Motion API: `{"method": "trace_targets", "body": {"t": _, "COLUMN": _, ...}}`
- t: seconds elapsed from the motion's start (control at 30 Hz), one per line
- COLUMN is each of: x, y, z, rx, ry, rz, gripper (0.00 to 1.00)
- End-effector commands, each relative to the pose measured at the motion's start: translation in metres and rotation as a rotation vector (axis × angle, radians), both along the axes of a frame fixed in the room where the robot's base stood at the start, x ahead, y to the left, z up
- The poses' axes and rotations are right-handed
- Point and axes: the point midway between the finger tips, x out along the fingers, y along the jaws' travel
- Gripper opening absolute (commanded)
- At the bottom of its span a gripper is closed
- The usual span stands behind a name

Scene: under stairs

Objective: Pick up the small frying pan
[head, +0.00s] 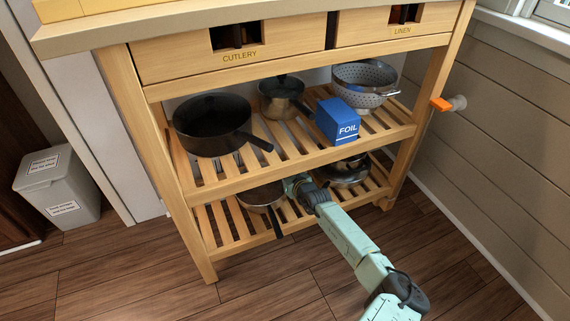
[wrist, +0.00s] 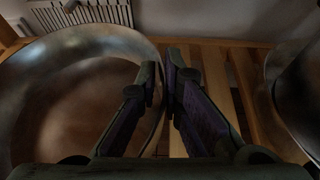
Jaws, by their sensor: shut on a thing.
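The small frying pan (head: 259,195) sits at the left of the lower slatted shelf, its dark handle pointing to the front. In the wrist view the pan (wrist: 75,100) fills the left side, with a steel rim and a brownish inside. My gripper (wrist: 165,72) is shut on the pan's right-hand rim. In the head view my gripper (head: 292,184) is just right of the pan, under the middle shelf, and its fingertips are hard to make out. I cannot tell whether the pan is clear of the slats.
Shiny cookware (head: 343,174) stands close to the right on the same shelf. The middle shelf above holds a black pan (head: 208,118), a saucepan (head: 283,92), a blue foil box (head: 338,121) and a colander (head: 365,78). The floor in front is clear.

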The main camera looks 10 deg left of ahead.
Motion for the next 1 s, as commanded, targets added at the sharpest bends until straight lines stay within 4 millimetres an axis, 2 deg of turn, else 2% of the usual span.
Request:
{"method": "trace_targets", "body": {"t": 0.03, "x": -0.007, "y": 0.001, "z": 0.016, "rx": 0.009, "ry": 0.000, "rz": -0.003, "gripper": 0.00}}
{"method": "trace_targets", "body": {"t": 0.6, "x": -0.107, "y": 0.001, "z": 0.022, "rx": 0.007, "ry": -0.003, "rz": -0.004, "gripper": 0.00}}
{"method": "trace_targets", "body": {"t": 0.8, "x": -0.129, "y": 0.001, "z": 0.020, "rx": 0.005, "ry": -0.004, "rz": -0.002, "gripper": 0.00}}
{"method": "trace_targets", "body": {"t": 1.0, "x": -0.137, "y": 0.001, "z": 0.018, "rx": 0.005, "ry": -0.005, "rz": -0.002, "gripper": 0.00}}
